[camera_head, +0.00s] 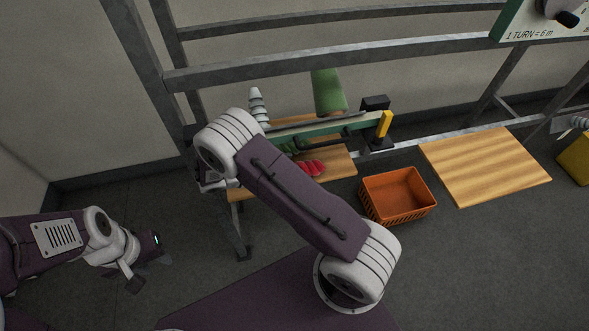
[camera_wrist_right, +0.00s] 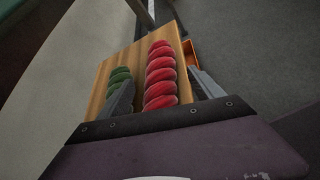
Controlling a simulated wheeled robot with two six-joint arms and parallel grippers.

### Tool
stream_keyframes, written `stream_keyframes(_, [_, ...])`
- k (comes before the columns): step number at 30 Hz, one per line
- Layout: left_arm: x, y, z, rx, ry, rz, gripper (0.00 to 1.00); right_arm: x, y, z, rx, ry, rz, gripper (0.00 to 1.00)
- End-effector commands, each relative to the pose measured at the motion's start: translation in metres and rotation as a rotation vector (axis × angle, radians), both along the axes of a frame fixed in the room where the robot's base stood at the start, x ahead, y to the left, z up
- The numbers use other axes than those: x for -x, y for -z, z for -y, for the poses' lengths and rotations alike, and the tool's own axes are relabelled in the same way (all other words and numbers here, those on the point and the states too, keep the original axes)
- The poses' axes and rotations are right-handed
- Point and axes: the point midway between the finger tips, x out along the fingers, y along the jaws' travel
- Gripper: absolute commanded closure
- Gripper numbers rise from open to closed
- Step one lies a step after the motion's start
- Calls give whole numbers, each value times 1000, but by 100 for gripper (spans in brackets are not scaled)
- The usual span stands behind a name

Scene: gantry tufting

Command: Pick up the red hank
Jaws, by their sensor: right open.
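The red hank (camera_head: 312,168) lies on a wooden board (camera_head: 342,167) at the gantry, partly hidden behind my right arm in the head view. In the right wrist view the twisted red hank (camera_wrist_right: 161,75) lies lengthwise on the board. My right gripper (camera_wrist_right: 160,82) is open, with one finger on each side of the red hank in that view; contact cannot be told. A green hank (camera_wrist_right: 117,76) lies left of it, partly behind the left finger. My left gripper (camera_head: 148,273) is open and empty, low at the left, far from the hanks.
An orange crate (camera_head: 398,196) stands right of the board, and a bare wooden panel (camera_head: 487,166) is beyond it. Grey gantry rails (camera_head: 330,67) cross behind.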

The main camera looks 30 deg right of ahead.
Motion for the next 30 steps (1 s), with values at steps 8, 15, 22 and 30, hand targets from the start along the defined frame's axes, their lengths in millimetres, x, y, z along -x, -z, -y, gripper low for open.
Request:
stream_keyframes(8, [0, -2, 0, 0, 0, 0, 64, 0, 14, 26, 0, 1, 0, 24])
stream_keyframes(15, [0, -2, 0, 0, 0, 0, 64, 0, 13, 26, 0, 0, 0, 52])
stream_keyframes(22, [0, -2, 0, 0, 0, 0, 64, 0, 13, 26, 0, 0, 0, 91])
stream_keyframes(30, [0, -2, 0, 0, 0, 0, 64, -1, 5, 25, 0, 1, 3, 91])
